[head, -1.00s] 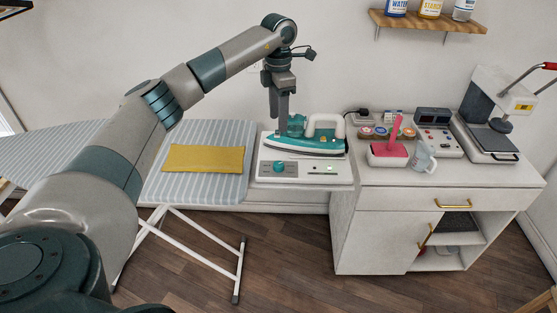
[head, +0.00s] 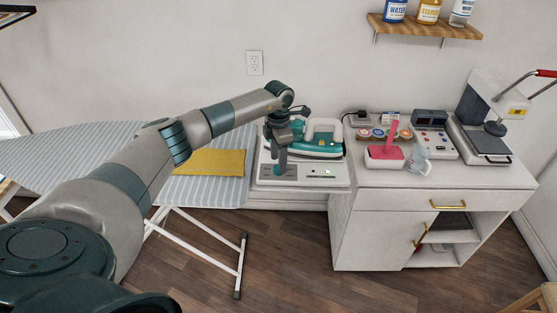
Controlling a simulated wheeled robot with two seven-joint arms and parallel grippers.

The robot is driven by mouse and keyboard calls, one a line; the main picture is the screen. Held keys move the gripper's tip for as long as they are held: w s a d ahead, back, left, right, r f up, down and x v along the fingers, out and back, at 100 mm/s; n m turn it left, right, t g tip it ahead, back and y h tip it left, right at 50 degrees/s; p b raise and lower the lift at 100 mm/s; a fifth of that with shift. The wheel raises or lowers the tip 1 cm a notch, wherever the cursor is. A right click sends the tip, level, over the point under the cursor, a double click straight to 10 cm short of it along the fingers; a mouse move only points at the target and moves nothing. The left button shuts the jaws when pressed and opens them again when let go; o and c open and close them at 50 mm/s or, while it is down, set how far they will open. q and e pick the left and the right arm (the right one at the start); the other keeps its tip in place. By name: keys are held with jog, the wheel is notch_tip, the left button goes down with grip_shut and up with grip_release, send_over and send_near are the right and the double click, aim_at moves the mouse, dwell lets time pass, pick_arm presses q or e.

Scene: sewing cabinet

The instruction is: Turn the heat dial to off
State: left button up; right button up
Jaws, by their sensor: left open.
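The white iron station (head: 335,182) stands between the ironing board and the cabinet, with a teal and white iron (head: 322,149) resting on it. The teal heat dial, on the left of the station's front panel, is hidden behind my left gripper (head: 281,174). The gripper points down in front of that spot, with its jaws open. I cannot tell whether its fingers touch the dial or which way the dial points. My right gripper is out of view.
The striped ironing board (head: 222,196) with a folded yellow cloth (head: 218,162) lies to the left. The white cabinet (head: 380,225) on the right carries a pink-handled tool (head: 393,145), a clear jug (head: 419,161) and a heat press (head: 490,142). A wall outlet (head: 255,63) is above.

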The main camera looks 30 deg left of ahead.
pick_arm(q)
jog(key=shift+f, duration=1.25)
jog(key=c, duration=1)
jog(key=shift+c, duration=0.2)
